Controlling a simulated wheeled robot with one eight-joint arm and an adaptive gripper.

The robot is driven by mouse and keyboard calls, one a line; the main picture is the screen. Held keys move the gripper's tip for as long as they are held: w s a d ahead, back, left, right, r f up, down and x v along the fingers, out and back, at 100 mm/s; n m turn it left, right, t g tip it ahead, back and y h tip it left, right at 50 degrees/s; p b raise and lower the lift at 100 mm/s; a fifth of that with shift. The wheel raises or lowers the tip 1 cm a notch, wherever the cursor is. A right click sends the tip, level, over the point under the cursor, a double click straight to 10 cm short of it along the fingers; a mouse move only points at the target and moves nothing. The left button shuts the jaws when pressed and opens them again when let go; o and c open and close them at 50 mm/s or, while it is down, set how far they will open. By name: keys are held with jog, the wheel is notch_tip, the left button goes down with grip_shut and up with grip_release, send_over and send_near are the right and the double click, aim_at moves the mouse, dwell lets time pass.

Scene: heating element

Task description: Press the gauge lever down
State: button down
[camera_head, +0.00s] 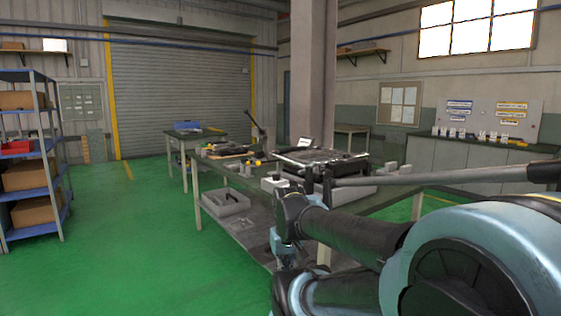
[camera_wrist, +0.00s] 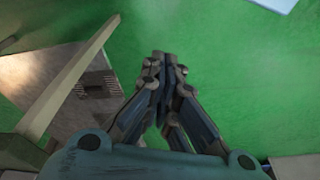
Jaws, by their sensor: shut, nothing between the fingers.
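A long grey lever (camera_head: 450,178) with a dark grip at its right end runs nearly level across the right of the head view. Its left end meets a dark upright mount at the workbench's near edge. A second, dark lever (camera_head: 256,131) stands tilted up farther back on the bench. I cannot tell which one is the gauge lever. My gripper (camera_wrist: 165,65) is shut and empty in the wrist view, over green floor beside the bench. No lever shows in that view. In the head view my arm hangs in front of the bench, and my fingers are hard to make out.
The workbench (camera_head: 209,174) carries tools and a dark framed fixture (camera_head: 318,158). A grey bin (camera_head: 226,203) sits on its lower shelf. A pale bench leg (camera_wrist: 68,82) is close left of my gripper. Blue shelving (camera_head: 54,157) stands far left. The green floor at left is clear.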

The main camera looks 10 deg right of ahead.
jog(key=w+r+n+t+y, duration=0.1)
jog(key=w+r+t, duration=0.1)
jog(key=w+r, duration=1.1)
jog(key=w+r+n+t, duration=0.1)
jog(key=w+r+n, duration=0.1)
jog(key=w+r, duration=1.15)
jog(key=w+d+r+t, duration=0.1)
jog(key=w+r, duration=0.1)
jog(key=w, duration=1.1)
jog(key=w+d+r+n+t, duration=0.1)
jog(key=w, duration=1.2)
jog(key=w+d+r+n+t, duration=0.1)
jog(key=w+r, duration=0.1)
jog(key=w, duration=1.1)
jog(key=shift+d+r+y, duration=0.3)
jog(key=shift+d, duration=0.05)
